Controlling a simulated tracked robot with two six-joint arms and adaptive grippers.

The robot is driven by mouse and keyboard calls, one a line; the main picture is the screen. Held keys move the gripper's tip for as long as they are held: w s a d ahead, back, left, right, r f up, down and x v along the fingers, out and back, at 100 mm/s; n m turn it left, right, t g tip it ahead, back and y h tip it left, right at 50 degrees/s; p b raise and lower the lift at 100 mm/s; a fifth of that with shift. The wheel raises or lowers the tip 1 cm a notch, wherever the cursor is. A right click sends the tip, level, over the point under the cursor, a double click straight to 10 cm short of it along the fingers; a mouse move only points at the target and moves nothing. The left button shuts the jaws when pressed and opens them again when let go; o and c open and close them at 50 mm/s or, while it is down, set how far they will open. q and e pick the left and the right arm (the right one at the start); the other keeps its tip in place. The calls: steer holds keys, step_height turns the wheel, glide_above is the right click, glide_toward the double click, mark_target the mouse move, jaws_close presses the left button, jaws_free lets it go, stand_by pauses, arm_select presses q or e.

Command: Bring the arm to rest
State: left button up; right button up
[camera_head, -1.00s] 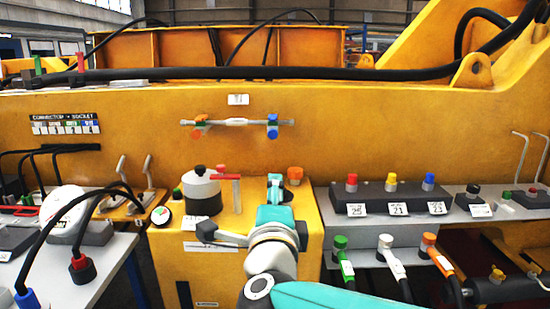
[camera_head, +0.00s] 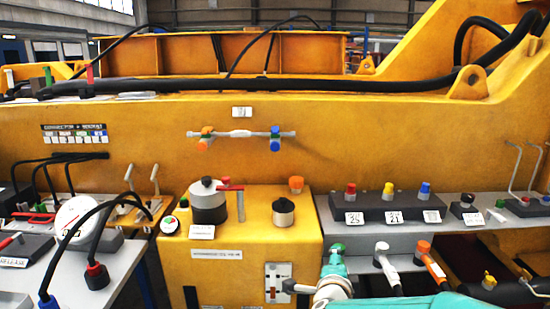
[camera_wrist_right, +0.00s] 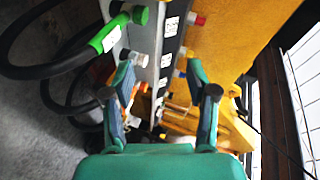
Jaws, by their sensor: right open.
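My left gripper is in neither view.
The yellow box (camera_head: 250,250) carries a grey pot (camera_head: 208,205) and a dark cup (camera_head: 283,212). The shelf (camera_head: 450,212) holds a row of coloured knobs; white (camera_head: 386,262) and orange (camera_head: 428,260) connectors with cables hang below. A green connector (camera_wrist_right: 110,35) is near the fingers.

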steer(key=s+d+f+n+g+y+p, duration=0.15)
steer(key=s+f, duration=0.25)
steer(key=f, duration=0.4)
steer(key=s+d+f+n+g+p, duration=0.1)
steer(key=s+d+f+n+g, duration=0.2)
steer(key=f, duration=0.4)
steer(key=s+d+f+n+g+y+p, duration=0.15)
steer(key=s+f, duration=0.25)
steer(key=f, duration=0.4)
arm_select(q)
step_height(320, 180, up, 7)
steer(key=p, duration=0.1)
steer(key=shift+p, duration=0.3)
arm_select(e)
steer(key=s+a+f+n+g+y, duration=0.1)
steer(key=s+a+f+n+g, duration=0.1)
steer(key=s, duration=0.5)
steer(key=s+a+f+n+g+y, duration=0.2)
steer(key=s+n, duration=0.3)
steer(key=s, duration=0.3)
steer(key=s+a+f+n+g+y, duration=0.2)
steer(key=s+a+f+n+g, duration=0.1)
steer(key=s, duration=0.4)
steer(key=shift+s+a+f+n, duration=0.2)
steer(key=shift+a+f+n, duration=0.1)
steer(key=shift+a+f, duration=0.25)
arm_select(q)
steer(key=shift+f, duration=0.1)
arm_select(e)
steer(key=shift+r, duration=0.15)
